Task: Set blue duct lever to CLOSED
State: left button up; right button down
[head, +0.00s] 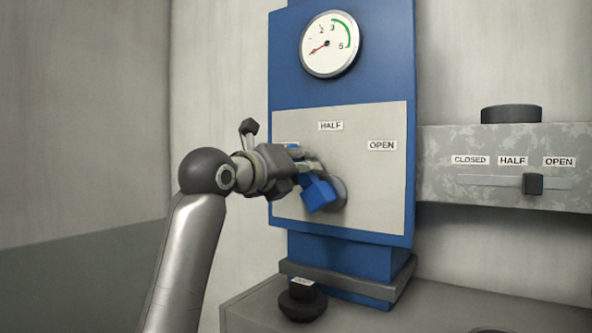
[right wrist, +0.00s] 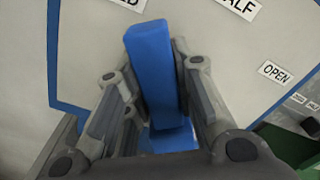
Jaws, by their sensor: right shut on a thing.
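The blue duct lever (head: 319,194) sits on a round grey hub (head: 340,192) on the light plate of the blue duct. My right gripper (head: 306,168) reaches in from the left and is shut on the lever. In the right wrist view the lever (right wrist: 152,75) lies between the two fingers. There it points up toward a label ending in "D" (right wrist: 130,2), left of HALF (right wrist: 238,8); its exact setting is hard to tell. In the head view my gripper mostly hides the left label. My left gripper is not in view.
A round gauge (head: 330,44) is above the plate. A dark knobbed lever (head: 249,130) sticks out at the duct's left. At right, a grey panel (head: 440,138) has a slider (head: 532,184) between HALF and OPEN. A dark knob (head: 302,300) stands below the duct.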

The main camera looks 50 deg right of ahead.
jog(key=shift+w+f+n, duration=0.2)
jog(key=shift+w+n, duration=0.1)
jog(key=shift+n, duration=0.3)
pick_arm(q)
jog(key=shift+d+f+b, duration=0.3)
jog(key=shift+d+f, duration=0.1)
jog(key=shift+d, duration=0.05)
pick_arm(e)
jog(key=shift+w+f+n, duration=0.1)
jog(key=shift+w+n, duration=0.05)
jog(key=shift+n, duration=0.25)
jog(key=c, duration=1.2)
grip_release()
